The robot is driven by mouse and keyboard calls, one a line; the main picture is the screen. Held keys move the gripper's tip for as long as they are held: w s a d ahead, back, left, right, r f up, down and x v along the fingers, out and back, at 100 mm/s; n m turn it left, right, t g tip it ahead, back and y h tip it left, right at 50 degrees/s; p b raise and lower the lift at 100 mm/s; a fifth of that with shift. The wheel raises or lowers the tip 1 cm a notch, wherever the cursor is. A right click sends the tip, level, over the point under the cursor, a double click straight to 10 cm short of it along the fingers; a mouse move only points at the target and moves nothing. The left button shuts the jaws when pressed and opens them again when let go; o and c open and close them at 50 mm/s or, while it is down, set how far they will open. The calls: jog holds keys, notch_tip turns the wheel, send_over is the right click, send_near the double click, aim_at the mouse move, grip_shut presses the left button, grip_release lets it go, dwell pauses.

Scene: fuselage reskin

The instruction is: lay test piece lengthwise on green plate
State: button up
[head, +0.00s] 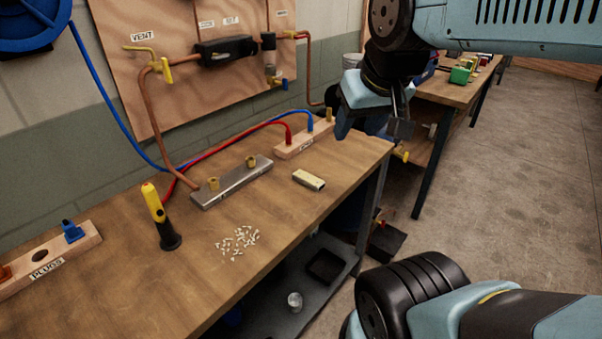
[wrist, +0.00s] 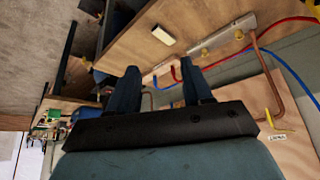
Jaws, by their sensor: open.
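A small pale-topped metal block (head: 309,180), which may be the test piece, lies on the near wooden bench towards its right edge. It also shows in the wrist view (wrist: 163,34), beyond my fingers. My gripper (head: 372,125) is open and empty, raised above and to the right of the bench's far right corner. Its two fingers stand apart in the wrist view (wrist: 160,82). No flat green plate is clear to me; a small green object (head: 461,74) sits on the far bench, too small to tell what it is.
A grey manifold bar (head: 232,184) with brass fittings, a wooden hose block (head: 304,138), a yellow-black tool (head: 160,215), scattered pale bits (head: 237,242) and a plug rack (head: 45,262) occupy the near bench. Bare wood surrounds the pale-topped block. A floor gap separates the benches.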

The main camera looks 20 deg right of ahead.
jog(key=shift+o, duration=1.4)
jog(key=shift+w, duration=0.65)
jog(key=w+f+n+g, duration=0.1)
jog(key=w, duration=0.3)
jog(key=w+f+n+g, duration=0.1)
jog(key=w+f, duration=0.1)
jog(key=w, duration=0.2)
jog(key=w+f+n+g, duration=0.1)
jog(key=w, duration=0.3)
jog(key=shift+a+f+n, duration=0.15)
jog(key=shift+f+n, duration=0.15)
jog(key=n+g, duration=0.3)
send_over(309, 177)
jog(key=s, duration=0.1)
notch_tip(309, 177, down, 18)
jog(key=shift+f, duration=0.25)
jog(key=shift+w+f, duration=0.2)
jog(key=shift+f, duration=1.1)
jog(key=shift+w+f, duration=0.2)
jog(key=shift+f, duration=1.1)
